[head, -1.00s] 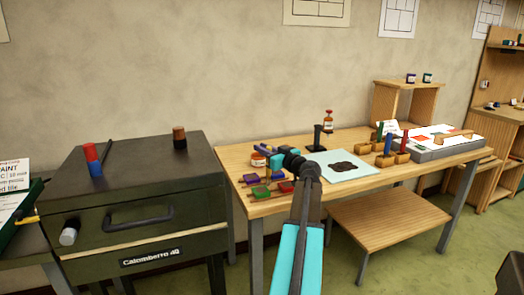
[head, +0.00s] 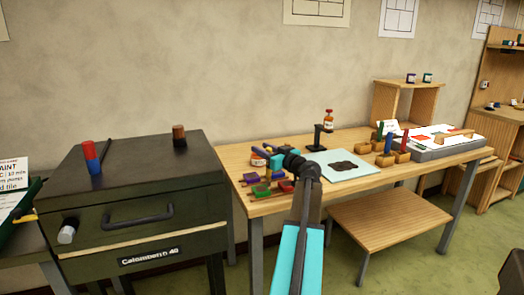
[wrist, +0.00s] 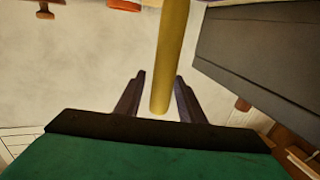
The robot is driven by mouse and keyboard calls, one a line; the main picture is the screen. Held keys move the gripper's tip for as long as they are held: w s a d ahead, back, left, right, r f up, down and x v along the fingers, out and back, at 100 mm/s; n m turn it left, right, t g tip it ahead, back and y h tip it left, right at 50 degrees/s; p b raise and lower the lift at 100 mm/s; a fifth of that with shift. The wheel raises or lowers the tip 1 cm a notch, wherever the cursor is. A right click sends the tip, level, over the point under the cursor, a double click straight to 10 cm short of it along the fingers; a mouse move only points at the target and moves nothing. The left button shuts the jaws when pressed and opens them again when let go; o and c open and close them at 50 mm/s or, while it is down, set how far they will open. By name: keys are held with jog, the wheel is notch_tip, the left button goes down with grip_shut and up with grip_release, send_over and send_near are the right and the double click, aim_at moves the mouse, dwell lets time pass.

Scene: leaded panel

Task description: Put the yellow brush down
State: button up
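The yellow brush handle (wrist: 168,60) shows in the wrist view as a long yellow rod, running down from the top edge. Its rounded lower end lies between the dark fingers of my gripper (wrist: 160,80). A gap shows between the left finger and the handle. On the right the handle comes close to or overlaps the fingertip; contact cannot be told. The bristles are out of view. In the head view my gripper (head: 258,151) is small, over the left end of the wooden worktable (head: 410,165); I cannot make out the brush there.
An orange-labelled jar (head: 258,161) and several coloured blocks (head: 262,190) are close under my gripper. A pale sheet with a dark patch (head: 345,166) lies to the right. The dark kiln (head: 140,210) stands to the left. A low wooden shelf (head: 390,218) is below the table.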

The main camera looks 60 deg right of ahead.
jog(key=shift+r+p, duration=0.25)
jog(key=shift+p, duration=0.1)
jog(key=v, duration=1.2)
jog(key=shift+r, duration=0.35)
dwell(0.4)
